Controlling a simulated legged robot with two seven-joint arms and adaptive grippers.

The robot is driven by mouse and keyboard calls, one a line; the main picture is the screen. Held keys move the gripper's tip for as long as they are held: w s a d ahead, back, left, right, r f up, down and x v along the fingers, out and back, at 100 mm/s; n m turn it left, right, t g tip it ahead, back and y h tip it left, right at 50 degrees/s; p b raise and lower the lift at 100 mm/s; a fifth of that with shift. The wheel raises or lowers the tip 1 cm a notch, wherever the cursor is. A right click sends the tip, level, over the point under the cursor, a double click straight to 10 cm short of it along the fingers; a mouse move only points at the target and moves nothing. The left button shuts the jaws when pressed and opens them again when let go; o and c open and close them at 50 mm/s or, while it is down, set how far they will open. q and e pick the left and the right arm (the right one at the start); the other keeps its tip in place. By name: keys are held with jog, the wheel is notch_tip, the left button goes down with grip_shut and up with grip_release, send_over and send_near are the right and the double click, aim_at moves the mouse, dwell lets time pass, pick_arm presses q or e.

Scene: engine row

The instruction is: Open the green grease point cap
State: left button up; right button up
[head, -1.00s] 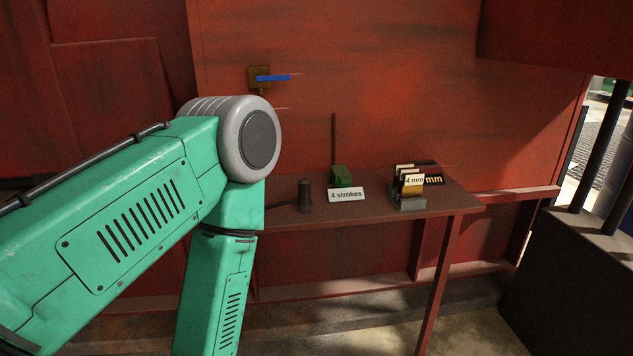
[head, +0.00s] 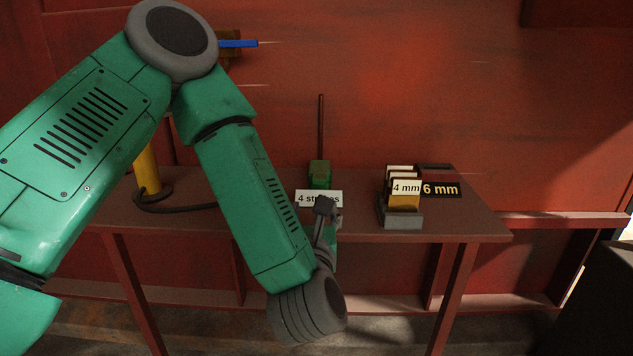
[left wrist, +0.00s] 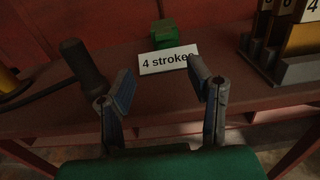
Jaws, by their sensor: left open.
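A small green block (head: 319,172) stands on the red-brown table behind a white "4 strokes" sign (head: 309,197). It also shows in the left wrist view (left wrist: 174,36); I cannot tell whether it is the grease point cap or whether it is open. A thin rod (head: 321,125) rises behind it. My left gripper (left wrist: 160,84) is open and empty, its two fingers spread in front of the sign. In the head view the left gripper (head: 326,210) overlaps the sign's right end. My right gripper is not in view.
A dark cylinder (left wrist: 85,66) with a hose stands left of the fingers. A yellow cylinder (head: 148,170) stands at the table's left. A card holder (head: 402,219) and a "6 mm" plate (head: 441,190) are at the right. A blue handle (head: 238,43) sits on the red wall.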

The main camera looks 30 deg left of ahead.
aim_at(317, 183)
pick_arm(q)
jog(key=shift+w+r, duration=0.1)
jog(key=shift+w, duration=0.3)
jog(key=x, duration=0.4)
jog(key=shift+w+d+r, duration=0.15)
jog(key=shift+w+d, duration=0.15)
jog(key=shift+w, duration=0.05)
jog(key=x, duration=0.7)
jog(key=shift+a+f, duration=0.25)
jog(key=shift+a, duration=0.3)
jog(key=shift+w, duration=0.1)
jog(key=shift+w+d+r, duration=0.1)
jog(key=shift+d+r, duration=0.05)
jog(key=shift+d, duration=0.2)
jog(key=shift+a, duration=0.1)
jog(key=c, duration=0.8)
jog(key=shift+a, duration=0.2)
grip_shut()
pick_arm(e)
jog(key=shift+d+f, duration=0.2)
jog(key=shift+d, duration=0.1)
